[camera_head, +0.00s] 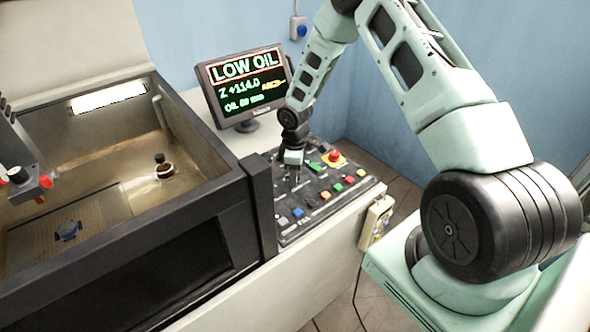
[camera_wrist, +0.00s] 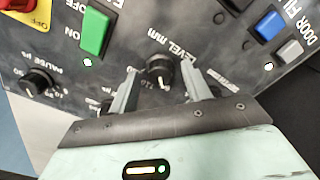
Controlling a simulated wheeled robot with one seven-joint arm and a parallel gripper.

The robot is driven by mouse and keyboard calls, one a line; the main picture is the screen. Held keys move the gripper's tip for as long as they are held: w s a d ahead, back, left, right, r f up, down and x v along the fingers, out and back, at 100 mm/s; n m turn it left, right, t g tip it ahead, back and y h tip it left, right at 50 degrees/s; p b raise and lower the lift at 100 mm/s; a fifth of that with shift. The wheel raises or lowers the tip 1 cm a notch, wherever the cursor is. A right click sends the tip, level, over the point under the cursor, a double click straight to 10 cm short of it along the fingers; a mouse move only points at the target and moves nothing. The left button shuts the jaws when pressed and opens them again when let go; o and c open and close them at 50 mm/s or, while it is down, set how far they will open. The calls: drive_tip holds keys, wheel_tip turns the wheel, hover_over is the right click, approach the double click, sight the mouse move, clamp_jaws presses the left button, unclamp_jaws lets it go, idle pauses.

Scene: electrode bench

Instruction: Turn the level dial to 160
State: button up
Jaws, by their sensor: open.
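The level dial (camera_wrist: 159,70) is a round black knob labelled "LEVEL mm" in the wrist view, with a pale mark on its face. Its scale numbers are too blurred or covered to read surely. My gripper (camera_wrist: 160,68) is open, with one grey finger on each side of the dial in the picture. I cannot tell whether either finger touches it. In the head view my gripper (camera_head: 292,173) points down over the control panel (camera_head: 326,203) and hides the dial there.
A red emergency button (camera_head: 333,156) sits at the panel's back. An open tank (camera_head: 120,160) stands left.

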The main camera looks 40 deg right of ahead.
drive_tip(key=c, duration=1)
drive_tip(key=shift+f+m+b, duration=0.1)
drive_tip(key=shift+m+b, duration=0.3)
drive_tip(key=m+b, duration=0.3)
drive_tip(key=shift+f+m, duration=0.1)
drive_tip(key=shift+m, duration=0.3)
drive_tip(key=m+b, duration=0.2)
drive_tip(key=m, duration=0.2)
drive_tip(key=m+b, duration=0.2)
drive_tip(key=m, duration=0.3)
drive_tip(key=m+b, duration=0.1)
drive_tip(key=m, duration=0.3)
drive_tip(key=shift+r, duration=0.2)
drive_tip(key=shift+m, duration=0.3)
